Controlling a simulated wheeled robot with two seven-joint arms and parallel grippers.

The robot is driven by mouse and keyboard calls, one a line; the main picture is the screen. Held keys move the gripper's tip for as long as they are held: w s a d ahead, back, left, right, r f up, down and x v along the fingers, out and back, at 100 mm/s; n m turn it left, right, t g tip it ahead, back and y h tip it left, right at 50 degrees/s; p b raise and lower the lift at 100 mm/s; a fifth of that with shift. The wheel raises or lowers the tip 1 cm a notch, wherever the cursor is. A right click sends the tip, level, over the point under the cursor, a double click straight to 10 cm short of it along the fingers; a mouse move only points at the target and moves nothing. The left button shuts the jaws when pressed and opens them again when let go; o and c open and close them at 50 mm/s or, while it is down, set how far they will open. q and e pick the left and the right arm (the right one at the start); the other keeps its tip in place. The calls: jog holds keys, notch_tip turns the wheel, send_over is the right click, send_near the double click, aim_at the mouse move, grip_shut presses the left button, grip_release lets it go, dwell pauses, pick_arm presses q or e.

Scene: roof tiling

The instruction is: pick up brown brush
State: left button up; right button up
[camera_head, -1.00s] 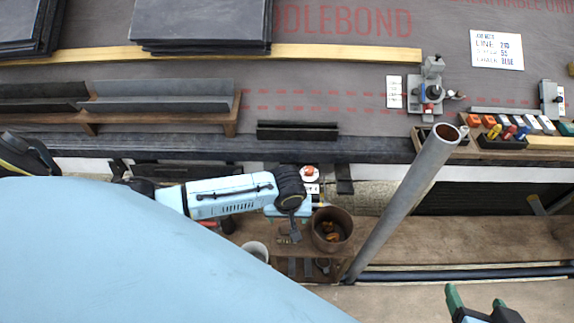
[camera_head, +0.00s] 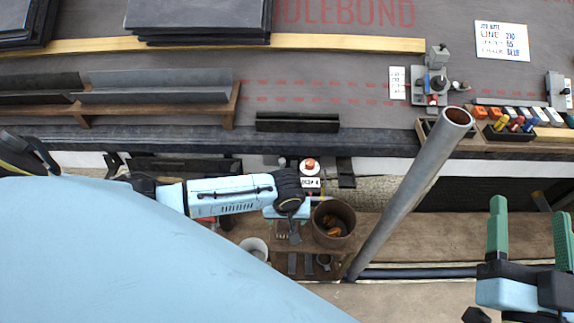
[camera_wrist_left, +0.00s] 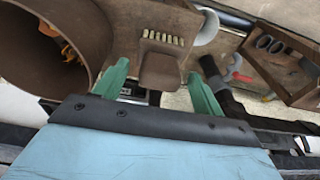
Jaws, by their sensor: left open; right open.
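A brown block-shaped thing (camera_wrist_left: 160,70), which may be the brown brush, lies between the two green fingers of my left gripper (camera_wrist_left: 157,76) in the left wrist view. The fingers are open on either side of it; I cannot tell whether they touch it. In the head view my left gripper (camera_head: 290,212) is over the wooden shelf, mostly hidden by its own wrist, and the brush cannot be made out there. My right gripper (camera_head: 530,235) is open and empty at the lower right, its green fingers pointing up the picture.
A brown bucket (camera_head: 334,224) with orange things inside stands right beside my left gripper; it also shows in the left wrist view (camera_wrist_left: 58,30). A grey pipe (camera_head: 412,190) rises between my two arms. A white cup (camera_head: 254,247) stands left of the bucket. Slate tiles lie at the back.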

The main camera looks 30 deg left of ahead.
jog(key=shift+r, duration=0.1)
pick_arm(q)
jog(key=c, duration=1.4)
jog(key=shift+o, duration=0.2)
